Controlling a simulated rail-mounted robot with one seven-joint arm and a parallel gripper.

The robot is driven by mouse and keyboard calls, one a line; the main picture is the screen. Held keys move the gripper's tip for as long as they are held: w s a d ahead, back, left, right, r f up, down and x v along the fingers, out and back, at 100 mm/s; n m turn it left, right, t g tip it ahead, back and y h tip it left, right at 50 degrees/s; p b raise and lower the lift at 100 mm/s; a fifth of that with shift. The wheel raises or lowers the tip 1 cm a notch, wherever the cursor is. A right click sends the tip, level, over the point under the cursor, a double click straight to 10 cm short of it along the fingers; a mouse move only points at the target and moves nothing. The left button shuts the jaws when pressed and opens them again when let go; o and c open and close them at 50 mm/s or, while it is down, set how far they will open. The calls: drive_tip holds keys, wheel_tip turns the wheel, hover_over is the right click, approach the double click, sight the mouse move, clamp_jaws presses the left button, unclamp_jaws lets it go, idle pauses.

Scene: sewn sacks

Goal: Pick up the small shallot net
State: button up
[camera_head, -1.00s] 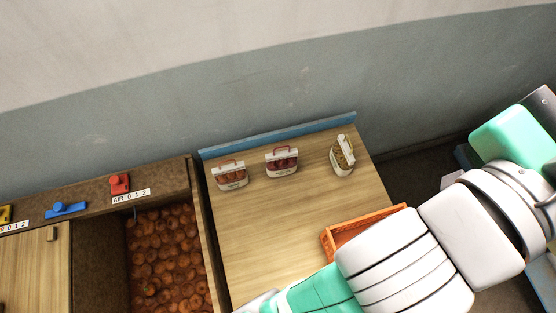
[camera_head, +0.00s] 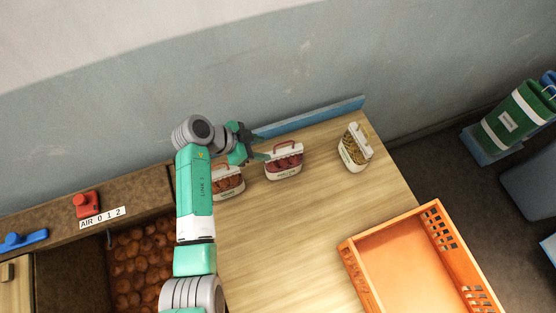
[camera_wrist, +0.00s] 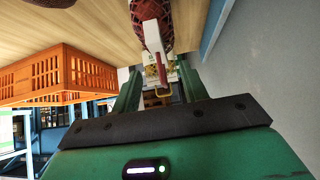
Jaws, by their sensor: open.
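The small shallot net (camera_head: 285,165) is the middle of three nets on the wooden table, with dark red contents, a white top band and a reddish handle. In the wrist view a dark red mesh net (camera_wrist: 151,11) with a white band shows at the top. My gripper (camera_head: 266,148) is open, just left of the shallot net's top in the head view. In the wrist view my gripper (camera_wrist: 160,88) has a yellowish loop in line between its fingers; I cannot tell which net it belongs to. No grip on any net shows.
A yellowish net (camera_head: 353,150) stands to the right. A blue ledge (camera_head: 320,116) runs along the table's back. An orange crate (camera_head: 366,283) sits front right. Bare table lies between.

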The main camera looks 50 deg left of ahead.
sight(278, 152)
drive_tip(key=x, duration=0.7)
drive_tip(key=shift+w+d+f, duration=0.2)
drive_tip(key=shift+f, duration=0.05)
clamp_jaws()
idle(1.1)
